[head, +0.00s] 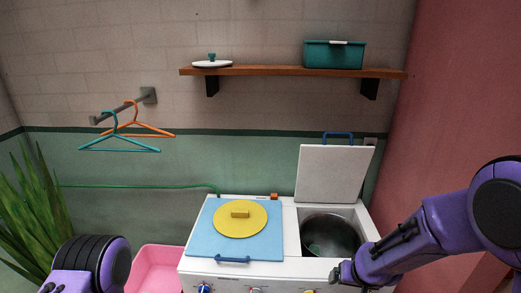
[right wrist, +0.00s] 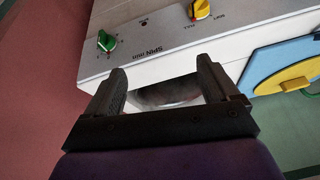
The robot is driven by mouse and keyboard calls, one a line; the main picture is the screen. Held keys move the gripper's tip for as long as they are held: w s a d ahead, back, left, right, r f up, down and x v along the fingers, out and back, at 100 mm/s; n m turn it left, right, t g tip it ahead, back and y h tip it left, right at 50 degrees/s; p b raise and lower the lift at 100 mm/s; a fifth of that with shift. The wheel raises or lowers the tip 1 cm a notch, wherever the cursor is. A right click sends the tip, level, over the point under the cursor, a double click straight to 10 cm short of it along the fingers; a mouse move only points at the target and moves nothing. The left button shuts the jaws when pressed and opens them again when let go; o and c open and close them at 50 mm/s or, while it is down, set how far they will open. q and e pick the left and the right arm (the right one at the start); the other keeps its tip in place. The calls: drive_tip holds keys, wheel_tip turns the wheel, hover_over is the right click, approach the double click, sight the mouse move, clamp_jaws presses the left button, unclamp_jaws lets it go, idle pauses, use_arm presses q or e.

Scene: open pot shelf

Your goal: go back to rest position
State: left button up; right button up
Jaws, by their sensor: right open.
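My right arm comes in from the right in the head view, and its gripper (head: 345,272) is by the front right of a white twin-tub washing machine (head: 288,214). In the right wrist view my right gripper (right wrist: 162,68) is open. Its two dark fingers are spread with nothing held between them, and part of the tub opening (right wrist: 165,93) shows in the gap. In the head view only a rounded purple part of my left arm shows at the bottom left; its gripper is out of the picture.
The machine's right lid (head: 332,174) stands open over a dark tub (head: 331,236). Its blue left lid (head: 209,245) is closed, with a yellow disc (head: 240,219). A pink basin (head: 155,268) is left of it. The wall shelf (head: 270,70) holds a teal pot (head: 333,56) and a white lid (head: 212,64).

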drive_tip(key=s+d+f+m+t+h+b, duration=0.1)
drive_tip(key=s+d+f+m+b, duration=0.15)
drive_tip(key=s+f, duration=0.5)
drive_tip(key=s+d+f+m+t+h+b, duration=0.15)
drive_tip(key=s+f+b, duration=0.25)
drive_tip(key=f, duration=0.6)
drive_tip(key=s+d+f+g+b, duration=0.1)
drive_tip(key=s+f+g, duration=0.1)
drive_tip(key=s+f, duration=0.3)
drive_tip(key=s+d+f+g+b, duration=0.1)
drive_tip(key=s+f, duration=0.4)
drive_tip(key=s, duration=0.8)
drive_tip(key=shift+s+f+m+g+h+b, duration=0.2)
drive_tip(key=shift+m+g+h+b, duration=0.1)
drive_tip(key=shift+g+h+b, duration=0.25)
